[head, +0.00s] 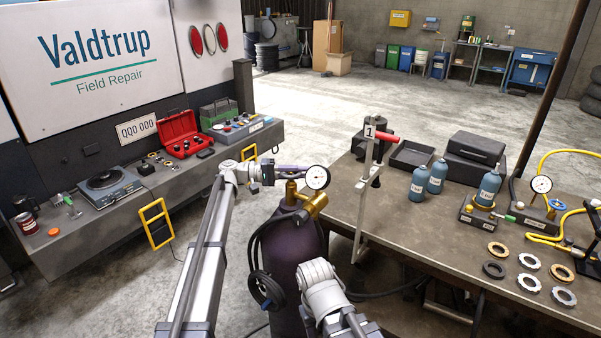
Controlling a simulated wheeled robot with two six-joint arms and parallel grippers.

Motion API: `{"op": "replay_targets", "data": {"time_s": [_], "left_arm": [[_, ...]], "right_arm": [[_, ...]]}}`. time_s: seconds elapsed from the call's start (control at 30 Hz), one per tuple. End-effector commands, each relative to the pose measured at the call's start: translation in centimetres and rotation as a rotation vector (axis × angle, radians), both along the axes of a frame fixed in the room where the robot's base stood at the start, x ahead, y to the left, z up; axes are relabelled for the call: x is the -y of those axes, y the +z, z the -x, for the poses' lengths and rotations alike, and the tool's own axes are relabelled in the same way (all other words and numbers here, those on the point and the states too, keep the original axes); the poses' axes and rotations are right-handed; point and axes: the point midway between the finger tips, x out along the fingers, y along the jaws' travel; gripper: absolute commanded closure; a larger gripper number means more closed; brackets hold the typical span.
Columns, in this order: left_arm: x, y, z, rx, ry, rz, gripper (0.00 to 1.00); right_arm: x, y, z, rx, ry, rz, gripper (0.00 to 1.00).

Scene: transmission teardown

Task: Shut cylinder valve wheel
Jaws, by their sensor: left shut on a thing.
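The gas cylinder (297,262) is dark purple and stands upright in the middle of the head view, left of the workbench. A brass valve and regulator (312,203) sit on its top, with a round white gauge (317,177) beside them. My left gripper (292,170) reaches in from the left at the top of the valve. It is shut on the valve wheel, which is mostly hidden by the fingers. How far the wheel is turned cannot be seen. My right arm shows low in the middle, in front of the cylinder; its gripper cannot be made out.
A black hose (266,288) hangs coiled on the cylinder's left. A pale stand marked 1 (366,195) with a red handle rises close on the right. The workbench (430,225) carries blue bottles (438,176), rings and a second gauge (541,184). A grey ledge (95,222) with tools runs along the left.

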Motion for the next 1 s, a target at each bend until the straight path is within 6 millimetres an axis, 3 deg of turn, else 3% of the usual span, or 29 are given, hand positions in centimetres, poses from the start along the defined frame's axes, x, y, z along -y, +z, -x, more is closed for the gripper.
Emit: {"op": "replay_targets", "data": {"time_s": [0.67, 0.7, 0.93, 1.0], "left_arm": [[0.05, -0.07, 0.27, 0.000, -0.055, -0.002, 1.00], [0.05, -0.07, 0.27, 0.000, -0.055, -0.002, 0.80], [0.05, -0.04, 0.23, 0.000, -0.054, -0.001, 0.54], [0.04, -0.03, 0.21, 0.000, -0.054, -0.001, 0.53]], "right_arm": [[0.00, -0.02, 0.00, 0.000, 0.000, 0.000, 0.49], [0.00, -0.02, 0.00, 0.000, 0.000, 0.000, 0.49], [0.00, -0.01, 0.00, 0.000, 0.000, 0.000, 0.49], [0.00, -0.01, 0.00, 0.000, 0.000, 0.000, 0.49]]}}
